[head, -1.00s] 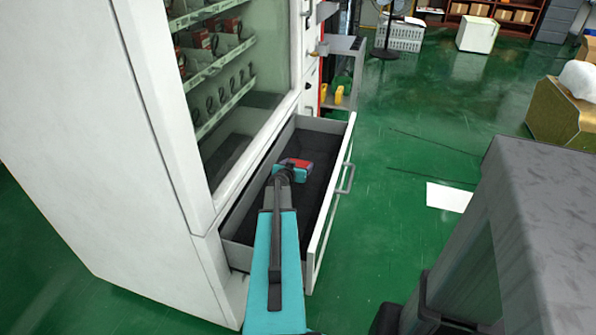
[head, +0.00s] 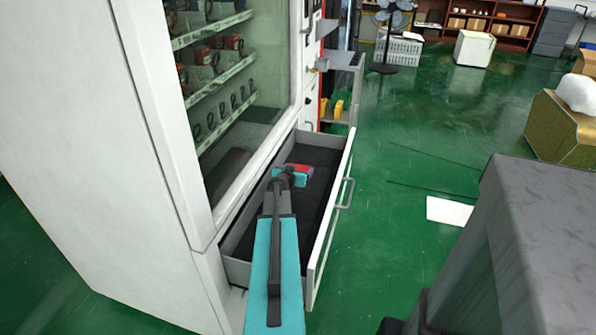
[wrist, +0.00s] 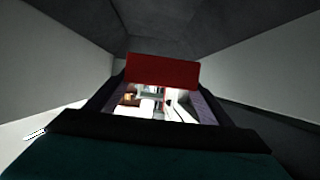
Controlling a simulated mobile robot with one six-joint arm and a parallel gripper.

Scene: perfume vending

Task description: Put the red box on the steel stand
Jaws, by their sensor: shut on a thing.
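The red box (head: 305,169) is at the tip of my gripper (head: 291,178), over the open drawer in the head view. The wrist view shows the box (wrist: 162,71) as a red face spanning the two fingers, which are shut on it. Most of the box is hidden by my gripper in the head view. I cannot tell whether it still touches the drawer floor. A grey, scuffed metal-looking stand (head: 550,205), apparently the steel stand, is at the right, apart from my gripper.
The white vending machine (head: 105,150) stands at the left, with its drawer (head: 328,225) pulled out under my arm. The drawer's front and handle lie between my gripper and the stand. Green floor is open between them, with a white sheet (head: 449,211) on it.

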